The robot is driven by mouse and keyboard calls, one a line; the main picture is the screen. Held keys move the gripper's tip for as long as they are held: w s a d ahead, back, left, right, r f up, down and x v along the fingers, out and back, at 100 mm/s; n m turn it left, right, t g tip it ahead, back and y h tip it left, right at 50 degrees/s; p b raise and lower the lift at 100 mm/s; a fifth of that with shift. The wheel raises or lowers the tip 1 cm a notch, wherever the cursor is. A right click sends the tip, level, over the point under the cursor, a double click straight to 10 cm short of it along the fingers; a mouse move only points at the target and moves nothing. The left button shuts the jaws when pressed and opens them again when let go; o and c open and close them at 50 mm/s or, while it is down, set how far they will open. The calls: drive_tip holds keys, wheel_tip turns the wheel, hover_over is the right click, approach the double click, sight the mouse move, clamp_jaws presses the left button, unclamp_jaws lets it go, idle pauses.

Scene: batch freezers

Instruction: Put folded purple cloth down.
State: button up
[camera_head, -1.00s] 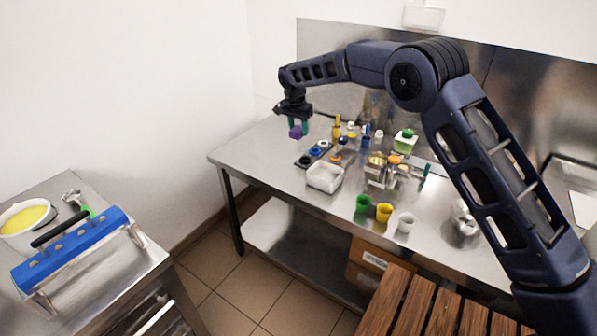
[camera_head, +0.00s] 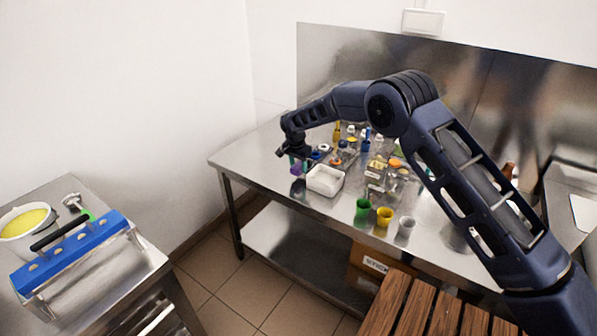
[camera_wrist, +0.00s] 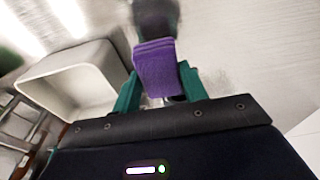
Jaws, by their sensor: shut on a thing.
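The folded purple cloth (camera_wrist: 155,68) is held between the teal fingers of my gripper (camera_wrist: 160,92) in the wrist view. In the head view my gripper (camera_head: 298,163) is low over the left part of the steel table (camera_head: 245,152), with the purple cloth (camera_head: 297,170) under it. It is close to the tabletop, but I cannot tell whether the cloth touches it. A dark, blurred shape (camera_wrist: 155,15) lies beyond the cloth in the wrist view.
A white bin (camera_head: 325,181) stands just right of my gripper, also in the wrist view (camera_wrist: 75,75). Green (camera_head: 362,210) and yellow (camera_head: 384,216) cups stand further right. Bottles and small containers crowd behind the bin. The table's left end is clear.

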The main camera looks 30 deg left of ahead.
sight(298, 166)
drive_tip(key=shift+f, duration=1.5)
drive_tip(key=shift+f, duration=0.15)
drive_tip(key=o, duration=1)
drive_tip(key=r, duration=0.4)
drive_tip(key=s+r, duration=0.1)
drive_tip(key=r, duration=0.7)
drive_tip(key=shift+s+r, duration=0.1)
drive_tip(key=shift+s, duration=0.25)
